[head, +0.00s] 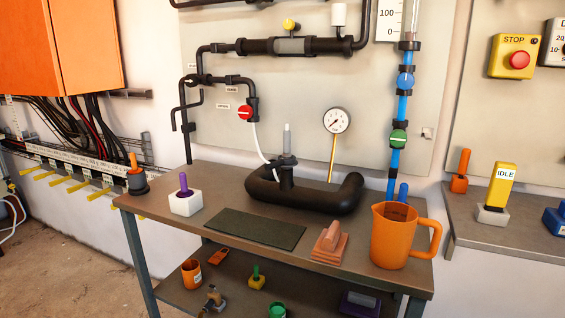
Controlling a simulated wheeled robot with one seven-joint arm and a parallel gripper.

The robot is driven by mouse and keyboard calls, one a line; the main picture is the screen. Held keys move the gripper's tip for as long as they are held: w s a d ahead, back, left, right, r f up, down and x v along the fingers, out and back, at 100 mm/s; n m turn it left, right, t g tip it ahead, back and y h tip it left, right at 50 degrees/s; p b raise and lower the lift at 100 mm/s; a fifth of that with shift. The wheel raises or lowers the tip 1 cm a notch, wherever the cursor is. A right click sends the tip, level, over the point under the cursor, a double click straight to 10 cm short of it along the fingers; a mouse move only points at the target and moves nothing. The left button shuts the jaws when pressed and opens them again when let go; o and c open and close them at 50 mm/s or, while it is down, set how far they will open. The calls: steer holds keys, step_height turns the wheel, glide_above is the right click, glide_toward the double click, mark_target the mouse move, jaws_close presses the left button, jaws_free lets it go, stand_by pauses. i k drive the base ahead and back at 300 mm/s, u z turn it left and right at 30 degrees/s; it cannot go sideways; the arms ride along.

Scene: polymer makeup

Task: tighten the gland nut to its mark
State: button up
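No nut is labelled as the gland nut, and I cannot tell for sure which part it is. A black pipe body (330,201) lies on the workbench (190,222). From its left part rises a short black neck with a collar (286,160) and an upright grey stem (287,138). The collar may be the gland nut, but it is too small to show a mark. A white hose (259,143) runs down to the body near the neck. A round dial gauge (336,121) stands behind it on a brass-coloured stem. My gripper is not in view.
An orange jug (394,236) stands at the bench's right front. A pinkish block (329,243), a dark mat (255,229) and a white block with a purple peg (185,203) lie along the front. Wall pipes with a red valve (245,112) and green valve (398,138) hang behind.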

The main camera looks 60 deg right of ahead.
mark_target(270, 167)
steer(key=z, duration=2.8)
steer(key=k, duration=0.2)
steer(key=u, duration=2.4)
steer(key=i, duration=1)
steer(key=u, duration=0.15)
